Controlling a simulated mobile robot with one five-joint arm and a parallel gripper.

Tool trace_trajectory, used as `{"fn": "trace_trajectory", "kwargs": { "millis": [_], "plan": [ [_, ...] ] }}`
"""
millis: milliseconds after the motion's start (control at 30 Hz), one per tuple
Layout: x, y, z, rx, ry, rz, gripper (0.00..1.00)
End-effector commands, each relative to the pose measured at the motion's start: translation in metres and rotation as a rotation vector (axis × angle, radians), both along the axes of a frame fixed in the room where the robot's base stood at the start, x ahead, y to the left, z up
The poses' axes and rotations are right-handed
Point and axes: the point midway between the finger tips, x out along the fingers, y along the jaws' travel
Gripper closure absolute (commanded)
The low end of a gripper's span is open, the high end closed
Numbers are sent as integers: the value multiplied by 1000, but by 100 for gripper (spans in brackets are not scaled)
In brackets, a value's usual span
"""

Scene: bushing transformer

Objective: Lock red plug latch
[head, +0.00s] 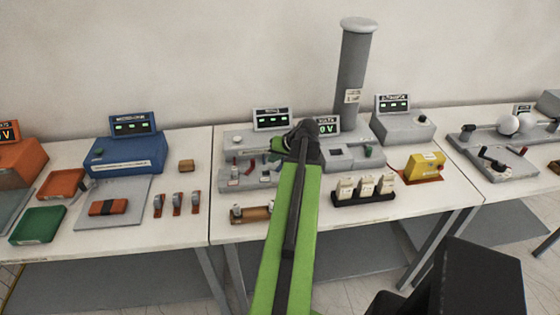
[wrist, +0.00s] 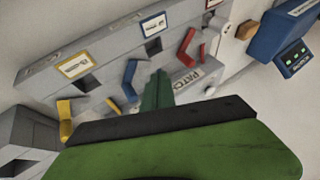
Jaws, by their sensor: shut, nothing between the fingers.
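The grey patch panel (wrist: 35,75) fills the upper left of the wrist view. In the head view my gripper (head: 303,135) is over the middle bench and hides part of the panel. I cannot tell whether a red plug is seated.
A black rack of pale blocks (head: 366,187) and a yellow box (head: 424,166) stand to the right.

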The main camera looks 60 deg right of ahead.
Motion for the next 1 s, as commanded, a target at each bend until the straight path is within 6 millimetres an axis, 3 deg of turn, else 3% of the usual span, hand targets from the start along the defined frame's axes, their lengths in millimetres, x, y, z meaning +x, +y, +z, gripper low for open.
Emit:
{"fn": "trace_trajectory", "kwargs": {
  "millis": [33, 100, 167, 367, 700, 733, 1000],
  "plan": [
    [8, -3, -19, 0, 1, 2, 100],
    [16, -4, -28, 1, 0, 2, 100],
    [26, 4, -17, 1, 0, 3, 100],
    [46, 12, -16, 0, -1, 1, 100],
    [48, 13, -16, 1, 0, -1, 100],
    [48, -4, -16, 0, 0, -5, 100],
    [61, 18, -16, 1, 0, 60, 100]
  ]
}}
